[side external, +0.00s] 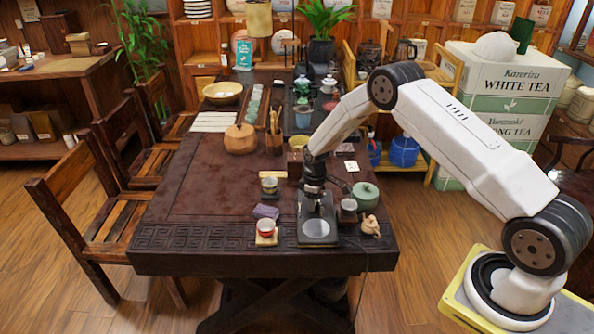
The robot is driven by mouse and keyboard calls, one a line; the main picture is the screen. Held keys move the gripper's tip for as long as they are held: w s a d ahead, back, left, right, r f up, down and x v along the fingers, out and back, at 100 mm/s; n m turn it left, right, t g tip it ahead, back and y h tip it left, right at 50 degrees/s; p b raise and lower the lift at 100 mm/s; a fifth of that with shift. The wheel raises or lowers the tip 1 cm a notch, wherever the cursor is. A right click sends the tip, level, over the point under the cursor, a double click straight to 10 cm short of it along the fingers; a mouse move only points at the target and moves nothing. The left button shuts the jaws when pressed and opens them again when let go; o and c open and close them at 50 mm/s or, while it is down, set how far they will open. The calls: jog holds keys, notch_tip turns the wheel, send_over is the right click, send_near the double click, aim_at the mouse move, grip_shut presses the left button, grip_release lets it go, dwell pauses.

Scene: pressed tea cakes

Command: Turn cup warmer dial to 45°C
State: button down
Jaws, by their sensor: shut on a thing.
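The cup warmer (302,234) is a flat dark square plate with a pale round heating disc, near the front edge of the brown table. My gripper (317,207) points down over the back part of the warmer, behind the disc. Its fingers are shut at the warmer's surface, where the dial sits. The dial is hidden by the fingers and too small to make out. Its setting and any temperature marks cannot be read from here.
The table's left middle is clear.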

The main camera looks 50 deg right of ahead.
jog(key=shift+n, duration=0.9)
jog(key=shift+c, duration=1.6)
grip_release()
jog(key=shift+r, duration=0.1)
jog(key=shift+r, duration=3.8)
jog(key=shift+r, duration=0.1)
